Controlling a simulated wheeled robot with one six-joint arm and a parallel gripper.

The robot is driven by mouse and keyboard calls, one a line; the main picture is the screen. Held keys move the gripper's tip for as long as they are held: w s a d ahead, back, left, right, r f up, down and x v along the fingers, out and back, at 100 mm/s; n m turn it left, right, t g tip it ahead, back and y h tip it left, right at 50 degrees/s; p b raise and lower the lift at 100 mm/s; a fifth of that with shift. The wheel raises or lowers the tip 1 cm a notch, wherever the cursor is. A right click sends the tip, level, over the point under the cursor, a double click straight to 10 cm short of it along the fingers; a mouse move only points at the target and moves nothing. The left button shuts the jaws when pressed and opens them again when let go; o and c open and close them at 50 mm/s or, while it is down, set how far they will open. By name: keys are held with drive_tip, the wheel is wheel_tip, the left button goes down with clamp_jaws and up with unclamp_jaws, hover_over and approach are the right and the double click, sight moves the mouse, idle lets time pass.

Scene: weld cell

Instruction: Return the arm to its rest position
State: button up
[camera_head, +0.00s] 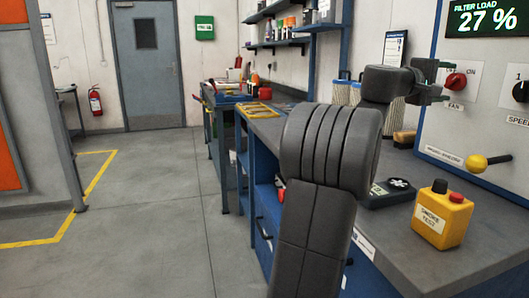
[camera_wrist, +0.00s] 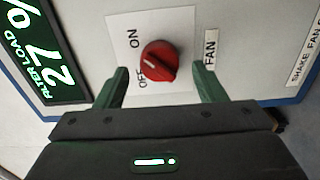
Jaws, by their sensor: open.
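My arm reaches over the workbench toward the control panel on the right. My gripper (camera_head: 440,82) is at the fan knob in the head view, partly hidden behind my wrist. In the wrist view my gripper (camera_wrist: 160,68) has its two green fingers apart, one on each side of the red fan knob (camera_wrist: 159,61). A gap shows between each finger and the knob, and nothing is held. The knob sits on a white plate marked ON and OFF. In the head view the red knob (camera_head: 456,82) is just right of the fingers.
The panel's display (camera_head: 488,20) reads filter load 27 %. A speed knob (camera_head: 521,91) and a yellow-ended lever (camera_head: 477,164) are on the panel. A yellow smoke test box (camera_head: 442,214) and a dark meter (camera_head: 388,192) stand on the bench (camera_head: 400,255). The floor at left is open.

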drive_tip(key=shift+x, duration=1.1)
drive_tip(key=shift+a, duration=0.1)
